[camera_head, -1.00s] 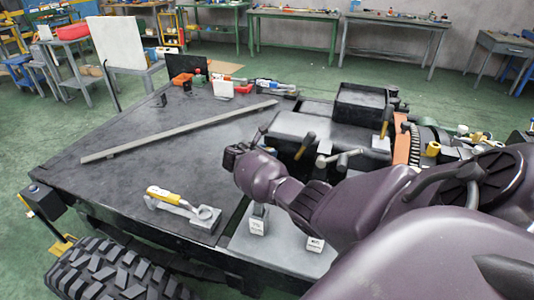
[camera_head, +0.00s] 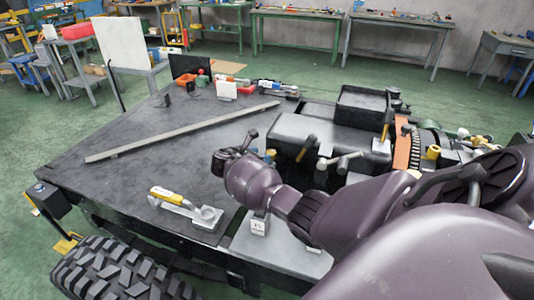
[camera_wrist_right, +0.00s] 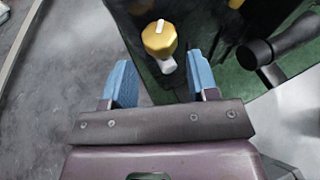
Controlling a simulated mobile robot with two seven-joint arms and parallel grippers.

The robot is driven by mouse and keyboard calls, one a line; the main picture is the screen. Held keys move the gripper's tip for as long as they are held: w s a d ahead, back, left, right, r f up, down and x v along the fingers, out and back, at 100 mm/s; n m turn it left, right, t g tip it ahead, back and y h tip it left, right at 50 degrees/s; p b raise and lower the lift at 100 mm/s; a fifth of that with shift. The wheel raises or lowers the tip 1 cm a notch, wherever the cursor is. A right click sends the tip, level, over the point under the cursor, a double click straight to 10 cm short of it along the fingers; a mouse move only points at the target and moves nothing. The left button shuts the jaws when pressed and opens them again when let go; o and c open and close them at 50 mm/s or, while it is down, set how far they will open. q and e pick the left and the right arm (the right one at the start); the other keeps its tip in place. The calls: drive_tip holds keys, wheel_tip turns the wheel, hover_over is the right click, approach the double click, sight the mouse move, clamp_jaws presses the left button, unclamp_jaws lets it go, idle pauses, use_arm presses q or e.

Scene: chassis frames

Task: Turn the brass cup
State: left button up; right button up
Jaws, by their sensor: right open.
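A faceted brass-yellow cup or knob (camera_wrist_right: 159,38) with a white mark on top shows in the right wrist view. It sits on a pale stem beside a dark block, just beyond the fingertips. My right gripper (camera_wrist_right: 160,80) is open, with its two blue fingers apart and nothing between them. The cup lies ahead of the gap, not between the fingers. In the head view my right gripper (camera_head: 232,155) is over the dark deck, left of the black box; its fingers are hard to make out. A small brass piece (camera_head: 270,154) shows just right of it. My left gripper is out of view.
A black box (camera_head: 300,128) with levers stands right of the gripper. A dark cylindrical handle (camera_wrist_right: 256,53) is at the right in the wrist view. A yellow-handled tool (camera_head: 167,195) and a long grey bar (camera_head: 180,132) lie on the deck, which is mostly clear at left.

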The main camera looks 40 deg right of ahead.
drive_tip(key=v, duration=0.5)
drive_tip(key=shift+a+p, duration=0.15)
drive_tip(key=shift+p, duration=0.2)
